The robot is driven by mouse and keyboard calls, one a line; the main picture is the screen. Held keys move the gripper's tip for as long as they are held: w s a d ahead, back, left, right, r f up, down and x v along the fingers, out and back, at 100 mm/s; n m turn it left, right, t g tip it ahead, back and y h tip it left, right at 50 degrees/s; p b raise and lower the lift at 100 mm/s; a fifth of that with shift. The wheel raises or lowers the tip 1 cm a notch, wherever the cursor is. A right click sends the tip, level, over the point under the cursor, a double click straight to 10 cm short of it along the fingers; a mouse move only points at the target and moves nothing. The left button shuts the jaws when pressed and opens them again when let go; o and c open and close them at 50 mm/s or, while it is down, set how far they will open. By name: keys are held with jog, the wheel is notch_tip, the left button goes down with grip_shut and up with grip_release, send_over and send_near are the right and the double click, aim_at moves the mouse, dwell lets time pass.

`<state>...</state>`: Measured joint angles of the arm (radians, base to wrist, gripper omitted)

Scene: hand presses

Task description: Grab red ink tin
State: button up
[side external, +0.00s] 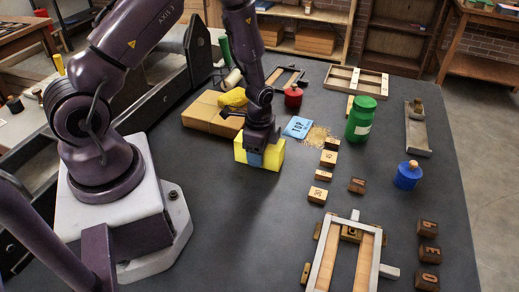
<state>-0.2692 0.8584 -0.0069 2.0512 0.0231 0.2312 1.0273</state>
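The red ink tin (293,97) is a small red round container with a dark knob on top. It stands upright on the dark table, right of and beyond my arm's lower end. My gripper (262,142) points down at a yellow block (275,154), left of and nearer than the tin, and is apart from the tin. The gripper hides part of the block's top and front. The fingers are dark and small, so I cannot tell whether they are open or shut, or whether they touch the block.
A green jar (361,120) and a blue tin (407,176) stand to the right. A blue card (298,127) lies near the gripper. Wooden letter blocks (328,158) and a frame (346,258) lie nearer. A dark tray (285,76) is behind the red tin.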

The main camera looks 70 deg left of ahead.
jog(key=shift+o, duration=1.3)
notch_tip(320, 180, up, 12)
jog(key=shift+r, duration=0.15)
jog(key=s+d+r+n+t, duration=0.1)
jog(key=s+d+r+n, duration=0.1)
jog(key=r, duration=0.5)
jog(key=s+d+r+n+t, duration=0.2)
jog(key=s+d+r+n, duration=0.1)
jog(key=s+r, duration=0.3)
jog(key=s+d+r+n+t, duration=0.2)
jog(key=s+d+r+n, duration=0.1)
jog(key=r, duration=0.5)
jog(key=shift+s+d+r, duration=0.25)
jog(key=shift+s+d, duration=0.05)
jog(key=shift+s, duration=0.35)
jog(key=shift+o, duration=0.4)
jog(key=shift+s+d+r+n+t, duration=0.2)
jog(key=shift+s+n+t, duration=0.1)
jog(key=shift+s+n, duration=0.2)
